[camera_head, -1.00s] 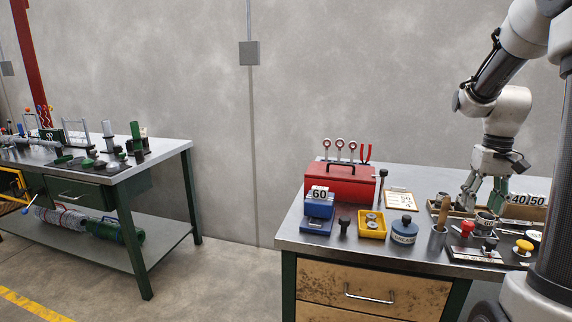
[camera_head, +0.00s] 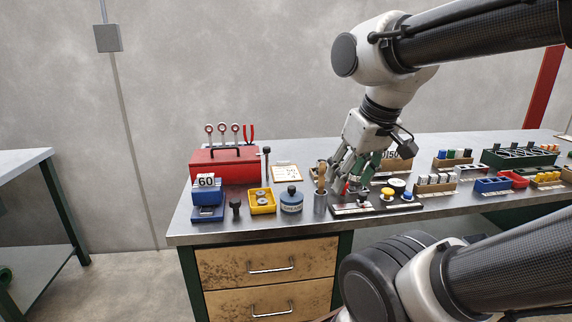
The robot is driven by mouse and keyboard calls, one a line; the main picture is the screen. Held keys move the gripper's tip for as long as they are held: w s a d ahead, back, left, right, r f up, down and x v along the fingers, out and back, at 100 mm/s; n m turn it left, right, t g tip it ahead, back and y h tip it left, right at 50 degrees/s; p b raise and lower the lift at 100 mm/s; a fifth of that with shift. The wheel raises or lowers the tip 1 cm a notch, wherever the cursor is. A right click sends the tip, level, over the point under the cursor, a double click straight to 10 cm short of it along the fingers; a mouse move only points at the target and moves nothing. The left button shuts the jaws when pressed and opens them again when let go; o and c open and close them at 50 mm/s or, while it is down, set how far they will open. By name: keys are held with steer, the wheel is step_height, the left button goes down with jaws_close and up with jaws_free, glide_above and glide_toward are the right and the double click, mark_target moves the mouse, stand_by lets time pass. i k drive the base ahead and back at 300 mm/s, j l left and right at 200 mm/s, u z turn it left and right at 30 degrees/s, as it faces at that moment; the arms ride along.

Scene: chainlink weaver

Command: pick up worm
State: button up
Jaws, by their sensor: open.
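I cannot pick out the worm for certain; the parts near my gripper are small and partly hidden behind it. My gripper (camera_head: 350,186) points down over the metal workbench (camera_head: 255,227), low above its middle part. Its fingers are apart and nothing shows clearly between them. The fingers hide part of the bench behind a black panel with buttons (camera_head: 372,209). A metal cup with a wooden-handled tool (camera_head: 320,204) stands just left of and in front of the fingers.
Small racks (camera_head: 435,184) and bins (camera_head: 492,185) fill the right side. Bare bench shows along the front left edge.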

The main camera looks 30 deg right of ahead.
mark_target(355, 185)
steer(key=i+l+z, duration=0.2)
steer(key=l, duration=0.15)
steer(key=i+l+z, duration=0.2)
steer(key=l, duration=0.2)
steer(key=i+l+z, duration=0.2)
steer(key=k+l, duration=0.05)
steer(key=l, duration=0.05)
